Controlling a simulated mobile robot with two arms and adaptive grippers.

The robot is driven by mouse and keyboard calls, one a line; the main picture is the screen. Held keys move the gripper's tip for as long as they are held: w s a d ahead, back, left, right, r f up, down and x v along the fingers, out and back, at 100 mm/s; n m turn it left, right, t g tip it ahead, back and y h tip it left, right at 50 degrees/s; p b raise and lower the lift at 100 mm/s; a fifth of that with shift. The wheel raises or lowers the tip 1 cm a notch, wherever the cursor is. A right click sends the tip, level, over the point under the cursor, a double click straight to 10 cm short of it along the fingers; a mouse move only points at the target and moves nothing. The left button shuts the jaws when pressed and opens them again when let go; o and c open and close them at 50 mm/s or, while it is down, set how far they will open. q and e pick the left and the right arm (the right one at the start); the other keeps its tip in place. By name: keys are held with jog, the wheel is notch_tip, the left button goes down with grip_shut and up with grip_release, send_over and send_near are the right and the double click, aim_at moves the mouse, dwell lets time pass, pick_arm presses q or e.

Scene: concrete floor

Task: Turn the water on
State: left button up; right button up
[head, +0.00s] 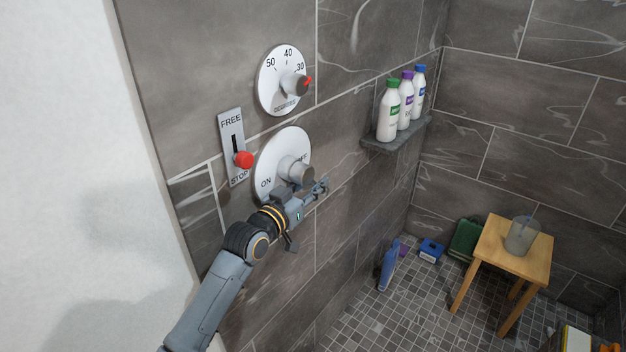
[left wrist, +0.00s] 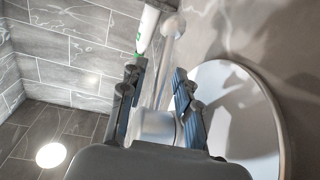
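The round white water dial (head: 272,164) is on the grey tiled wall, marked ON at lower left and OFF at right. A grey knob (head: 296,170) sticks out from its middle. My left gripper (head: 319,188) is just below and right of the knob, partly hiding the dial's lower edge. In the left wrist view, the left gripper's two fingers (left wrist: 158,92) stand apart. The pale knob (left wrist: 153,125) and a thin rod with a rounded end (left wrist: 172,27) show between them. I cannot tell whether the fingers touch them. My right gripper is not in view.
Above is a temperature dial (head: 272,82); at left is a FREE/STOP plate (head: 231,128) with a red knob (head: 243,159). A shelf (head: 385,146) holds bottles (head: 388,112). A wooden stool (head: 494,247) bears a cup (head: 521,236); a blue bottle (head: 388,268) is on the floor.

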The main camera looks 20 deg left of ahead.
pick_arm(q)
jog(key=shift+w+d, duration=0.1)
jog(key=shift+w, duration=0.2)
grip_shut()
